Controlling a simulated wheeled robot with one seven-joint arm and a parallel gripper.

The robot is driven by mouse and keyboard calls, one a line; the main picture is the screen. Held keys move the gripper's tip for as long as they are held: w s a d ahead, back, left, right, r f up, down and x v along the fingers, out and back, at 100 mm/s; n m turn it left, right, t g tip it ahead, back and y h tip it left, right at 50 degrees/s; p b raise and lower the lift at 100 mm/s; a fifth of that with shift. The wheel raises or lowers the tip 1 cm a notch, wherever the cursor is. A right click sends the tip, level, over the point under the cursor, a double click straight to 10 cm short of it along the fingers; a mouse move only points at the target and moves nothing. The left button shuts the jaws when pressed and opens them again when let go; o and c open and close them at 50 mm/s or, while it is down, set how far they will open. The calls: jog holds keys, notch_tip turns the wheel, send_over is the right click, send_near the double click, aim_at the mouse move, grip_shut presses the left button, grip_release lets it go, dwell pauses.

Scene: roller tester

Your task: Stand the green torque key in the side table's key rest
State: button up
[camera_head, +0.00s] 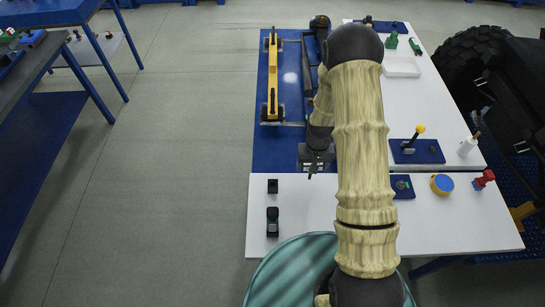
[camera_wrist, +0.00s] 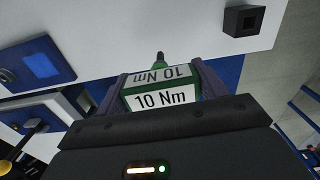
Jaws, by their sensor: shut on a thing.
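The green torque key (camera_wrist: 161,64) is between my gripper's fingers in the wrist view, with "10 Nm" on its white label faces and its narrow end pointing away from the palm. My gripper (camera_wrist: 160,85) is shut on it. In the head view my gripper (camera_head: 316,168) hangs near the seam between the blue surface and the white side table (camera_head: 262,240); the key is hardly visible there. A small black block with a square opening, likely the key rest, stands on the side table (camera_head: 272,186), left of my gripper. It also shows in the wrist view (camera_wrist: 243,22), apart from the key.
A black and green device (camera_head: 272,222) stands in front of the block. A blue plate (camera_head: 403,187), a blue and yellow round thing (camera_head: 442,184) and a red piece (camera_head: 484,179) lie to the right. A yellow beam (camera_head: 273,80) lies behind. My arm hides the table's middle.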

jog(key=s+a+r+p, duration=0.2)
jog(key=a+r+p, duration=0.2)
jog(key=a+r, duration=0.4)
jog(key=a, duration=0.5)
jog(key=shift+a+p, duration=0.2)
jog(key=shift+p, duration=0.15)
jog(key=shift+s+r, duration=0.1)
jog(key=shift+f+b, duration=2.2)
jog(key=shift+f, duration=0.7)
jog(key=shift+f+b, duration=1.9)
jog(key=shift+f, duration=0.65)
jog(key=o, duration=1.8)
jog(key=shift+c, duration=0.2)
jog(key=shift+r, duration=0.1)
